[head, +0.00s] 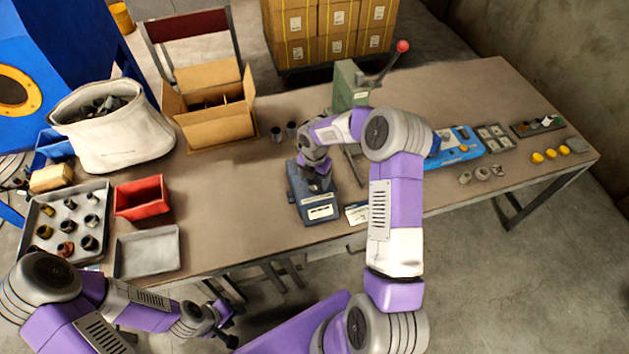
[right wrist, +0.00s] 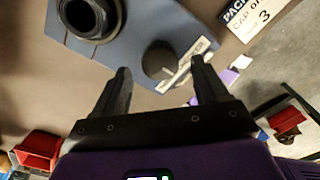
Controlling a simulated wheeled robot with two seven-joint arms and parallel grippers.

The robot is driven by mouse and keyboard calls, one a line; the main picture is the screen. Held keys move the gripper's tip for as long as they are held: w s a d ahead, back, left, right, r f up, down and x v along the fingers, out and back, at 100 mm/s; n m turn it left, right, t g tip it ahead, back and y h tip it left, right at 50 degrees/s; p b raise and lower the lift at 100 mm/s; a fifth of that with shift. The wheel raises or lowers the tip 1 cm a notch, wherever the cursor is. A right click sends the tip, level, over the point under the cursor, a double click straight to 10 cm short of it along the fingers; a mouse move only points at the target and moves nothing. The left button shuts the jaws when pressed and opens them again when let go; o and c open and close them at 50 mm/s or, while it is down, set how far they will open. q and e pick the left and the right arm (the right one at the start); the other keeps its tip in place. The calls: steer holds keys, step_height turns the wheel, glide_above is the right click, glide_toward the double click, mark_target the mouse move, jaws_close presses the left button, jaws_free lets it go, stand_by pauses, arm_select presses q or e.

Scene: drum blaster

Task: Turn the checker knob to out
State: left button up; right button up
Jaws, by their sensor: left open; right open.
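The checker is a blue-grey box (head: 309,212) with a white label on its front, near the middle of the table's front edge. In the right wrist view, the checker (right wrist: 155,22) shows a dark round socket (right wrist: 88,14) and a dark round knob (right wrist: 158,60) beside a white label strip. My right gripper (head: 318,184) is over the checker; in its wrist view the open fingers (right wrist: 163,80) stand on either side of the knob, with visible gaps. The knob's setting cannot be read. My left gripper (head: 228,326) is open and empty, low in front of the table.
A red bin (head: 142,198), a grey tray (head: 147,252) and a tray of cups (head: 30,222) lie left. A cardboard box (head: 217,128) stands behind. A green press (head: 347,88) with a red-knobbed lever stands behind my right arm. A card (head: 357,213) lies right of the checker.

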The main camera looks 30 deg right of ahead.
mark_target(314, 184)
step_height(314, 184, up, 6)
steer(key=shift+f, duration=0.2)
stand_by(0.4)
steer(key=s+a+f+m+y, duration=0.1)
steer(key=s+a+f+m, duration=0.2)
steer(key=a+f+m, duration=0.1)
steer(key=s+a+f+m+y, duration=0.1)
steer(key=s+a+f+m, duration=0.3)
steer(key=a, duration=0.3)
steer(key=s+a+f+m+y, duration=0.2)
steer(key=s+a+f+m, duration=0.1)
steer(key=a+f+m, duration=0.1)
steer(key=shift+s+a+m, duration=0.4)
steer(key=shift+a+m, duration=0.2)
steer(key=shift+a, duration=0.1)
steer(key=s+a+f+m+b, duration=0.3)
steer(key=s+f+m, duration=0.4)
steer(key=s+m, duration=0.5)
steer(key=shift+a+f+m+t, duration=0.2)
steer(key=shift+a+m+t, duration=0.15)
steer(key=shift+m, duration=0.55)
